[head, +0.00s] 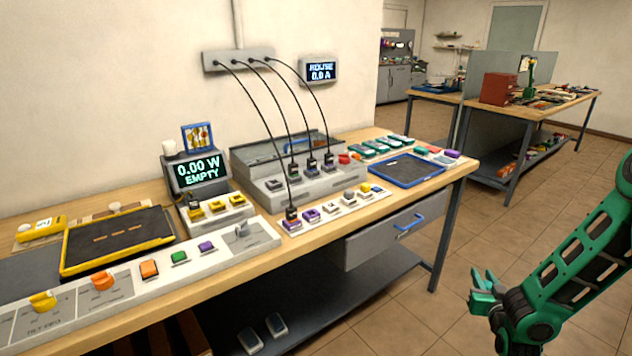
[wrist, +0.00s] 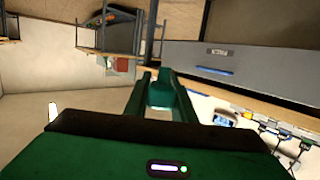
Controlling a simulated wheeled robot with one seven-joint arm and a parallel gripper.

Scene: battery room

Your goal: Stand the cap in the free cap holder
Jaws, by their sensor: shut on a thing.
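My gripper (head: 484,290) is at the right of the head view, out over the floor in front of the bench's right end. In the wrist view its green fingers (wrist: 160,100) are shut on a small dark green thing (wrist: 161,88); I cannot tell for sure that it is the cap. Which place is the free cap holder cannot be told from here.
The wooden bench (head: 455,172) carries a yellow-edged tray (head: 120,240), a charger with cables (head: 310,180), a blue-edged tray (head: 408,170) and several small coloured blocks. A grey drawer (head: 395,232) with a blue handle sits below. The floor (head: 410,315) before my gripper is clear.

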